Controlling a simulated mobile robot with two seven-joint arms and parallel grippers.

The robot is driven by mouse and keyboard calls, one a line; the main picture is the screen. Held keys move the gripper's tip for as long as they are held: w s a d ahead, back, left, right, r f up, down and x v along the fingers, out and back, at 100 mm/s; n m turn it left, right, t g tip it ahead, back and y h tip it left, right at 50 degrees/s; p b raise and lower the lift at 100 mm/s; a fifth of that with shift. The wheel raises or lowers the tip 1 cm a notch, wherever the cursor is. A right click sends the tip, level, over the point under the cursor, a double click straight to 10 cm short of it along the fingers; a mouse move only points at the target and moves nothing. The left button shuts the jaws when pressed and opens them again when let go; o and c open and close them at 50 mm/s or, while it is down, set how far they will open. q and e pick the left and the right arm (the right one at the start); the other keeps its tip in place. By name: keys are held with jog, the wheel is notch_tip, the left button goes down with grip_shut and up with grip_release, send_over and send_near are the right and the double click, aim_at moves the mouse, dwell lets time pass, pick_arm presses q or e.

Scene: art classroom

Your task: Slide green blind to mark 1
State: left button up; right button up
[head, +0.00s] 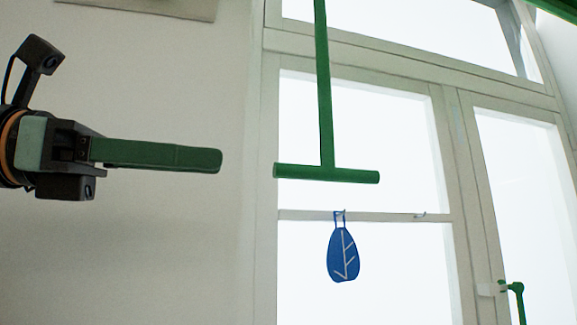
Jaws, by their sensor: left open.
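A green T-shaped bar hangs in front of the window, with a long upright rod (323,90) and a short crossbar (326,173) at its lower end. The rod runs out of the top of the head view. I cannot tell whether it belongs to the green blind. A green edge (558,8) shows in the top right corner, mostly cut off. No mark 1 can be made out. My left gripper (216,160) is open, its green fingers seen side-on and overlapping. It points right, and its tips are a short gap left of the crossbar, not touching it. My right gripper is not in view.
A pale window frame (270,240) with bright panes stands behind the bar. A blue leaf-shaped ornament (343,256) hangs from a rail (385,216) below the crossbar. A green window handle (518,295) is at lower right.

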aim_at(289, 170)
pick_arm(q)
jog(key=p+x, duration=0.1)
jog(key=x, duration=0.8)
jog(key=shift+w+d+f, duration=0.1)
jog(key=shift+w+d, duration=0.05)
jog(key=shift+c, duration=0.4)
grip_shut()
dwell(0.6)
